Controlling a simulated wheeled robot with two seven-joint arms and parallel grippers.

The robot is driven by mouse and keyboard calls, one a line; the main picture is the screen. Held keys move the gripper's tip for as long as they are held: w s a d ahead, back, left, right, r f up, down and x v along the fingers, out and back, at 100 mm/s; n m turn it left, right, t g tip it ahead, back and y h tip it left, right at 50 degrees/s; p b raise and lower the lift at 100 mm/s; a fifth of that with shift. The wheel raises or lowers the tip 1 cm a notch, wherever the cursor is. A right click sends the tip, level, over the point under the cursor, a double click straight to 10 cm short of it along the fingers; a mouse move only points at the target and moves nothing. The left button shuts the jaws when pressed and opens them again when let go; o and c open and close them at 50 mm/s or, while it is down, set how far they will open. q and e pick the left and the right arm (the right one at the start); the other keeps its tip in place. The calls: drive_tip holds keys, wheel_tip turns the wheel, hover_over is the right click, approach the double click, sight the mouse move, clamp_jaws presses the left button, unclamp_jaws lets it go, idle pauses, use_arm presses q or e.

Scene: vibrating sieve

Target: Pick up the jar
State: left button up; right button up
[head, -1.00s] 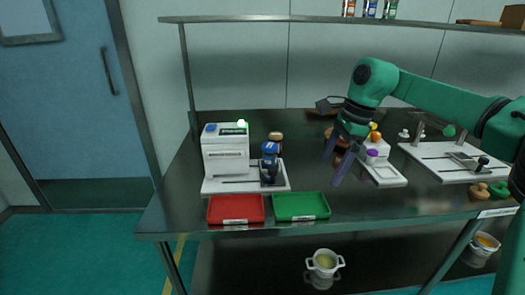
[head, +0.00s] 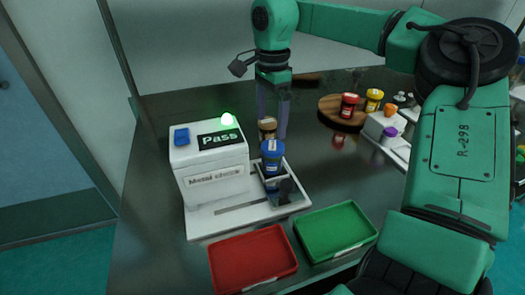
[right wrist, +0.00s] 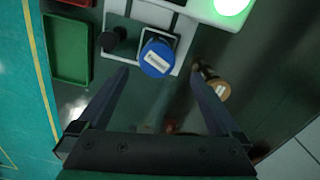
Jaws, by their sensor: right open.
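A blue-lidded jar (head: 272,158) stands upright on the white plate of the metal check station, beside a small black knob. A tan-lidded jar (head: 267,127) stands just behind it on the table. My right gripper (head: 271,128) points down, open and empty, near these two jars. In the right wrist view the blue lid (right wrist: 157,58) lies ahead, between the lines of the two fingers. I cannot tell the exact height gap. My left gripper is not in view.
A red tray (head: 252,260) and a green tray (head: 336,231) lie at the front edge. Red-lidded (head: 349,106) and yellow-lidded (head: 373,100) jars stand on a round wooden board (head: 330,106).

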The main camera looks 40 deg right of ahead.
hover_over(272, 158)
drive_tip(key=w+d, duration=0.2)
drive_tip(key=f, duration=0.4)
drive_tip(key=shift+s+a+f, duration=0.15)
drive_tip(key=shift+a+f, duration=0.05)
drive_tip(key=shift+f, duration=0.1)
drive_tip(key=f, duration=0.8)
drive_tip(key=shift+w+d, duration=0.25)
drive_tip(key=shift+w, duration=0.1)
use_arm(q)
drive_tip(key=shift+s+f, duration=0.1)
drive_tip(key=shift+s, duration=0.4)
use_arm(e)
drive_tip(key=c, duration=1.4)
